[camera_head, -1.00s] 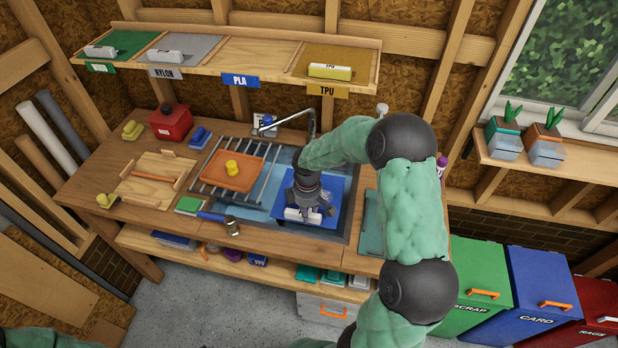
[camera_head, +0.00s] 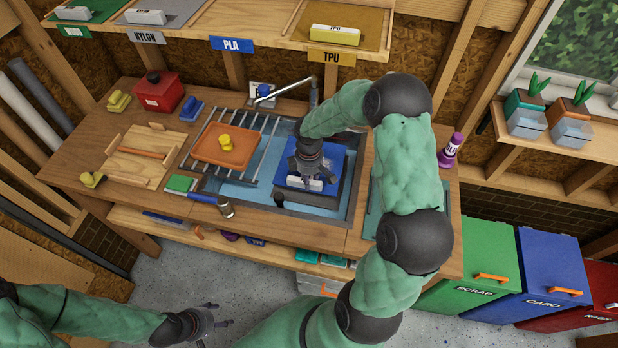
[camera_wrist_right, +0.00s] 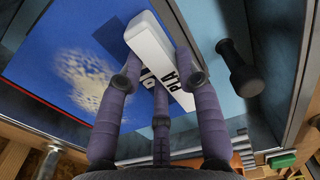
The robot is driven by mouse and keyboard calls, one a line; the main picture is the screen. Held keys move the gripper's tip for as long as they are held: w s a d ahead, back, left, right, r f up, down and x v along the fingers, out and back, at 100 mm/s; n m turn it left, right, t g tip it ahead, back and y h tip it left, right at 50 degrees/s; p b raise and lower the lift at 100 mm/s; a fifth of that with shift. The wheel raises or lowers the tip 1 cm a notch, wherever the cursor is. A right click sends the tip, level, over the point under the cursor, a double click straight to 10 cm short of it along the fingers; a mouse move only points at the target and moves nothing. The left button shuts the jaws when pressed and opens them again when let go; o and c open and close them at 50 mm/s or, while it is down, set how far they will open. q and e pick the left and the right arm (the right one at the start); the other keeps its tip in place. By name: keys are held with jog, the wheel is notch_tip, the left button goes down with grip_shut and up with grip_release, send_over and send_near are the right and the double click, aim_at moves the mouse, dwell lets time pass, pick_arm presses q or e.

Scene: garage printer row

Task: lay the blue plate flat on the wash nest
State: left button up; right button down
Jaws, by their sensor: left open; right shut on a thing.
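The blue plate (camera_head: 333,166) is over the right part of the sink, seen from above. It carries a white grip block (camera_head: 319,184) lettered PLA. My right gripper (camera_head: 312,173) is shut on this block. In the right wrist view, its fingers (camera_wrist_right: 160,95) close around the white block, and the plate's blue face (camera_wrist_right: 35,50) fills the left, with a pale patch on it. A dark frame edge shows beneath and beside the plate. The wash nest is mostly hidden under the plate; I cannot tell if the plate touches it. My left gripper (camera_head: 208,322) is open and empty, low in front of the bench.
The tap (camera_head: 290,90) rises behind the sink. A purple bottle (camera_head: 450,150) stands at right.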

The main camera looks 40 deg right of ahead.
jog(key=shift+r, duration=0.1)
jog(key=shift+d, duration=0.1)
jog(key=shift+s+f+b, duration=0.1)
jog(key=shift+f+b, duration=0.3)
jog(key=shift+f, duration=0.2)
jog(key=b, duration=0.3)
send_over(309, 197)
jog(key=shift+d+f, duration=0.15)
jog(key=shift+f, duration=2)
jog(key=shift+f, duration=0.4)
jog(key=c, duration=0.8)
grip_release()
jog(key=shift+r, duration=0.15)
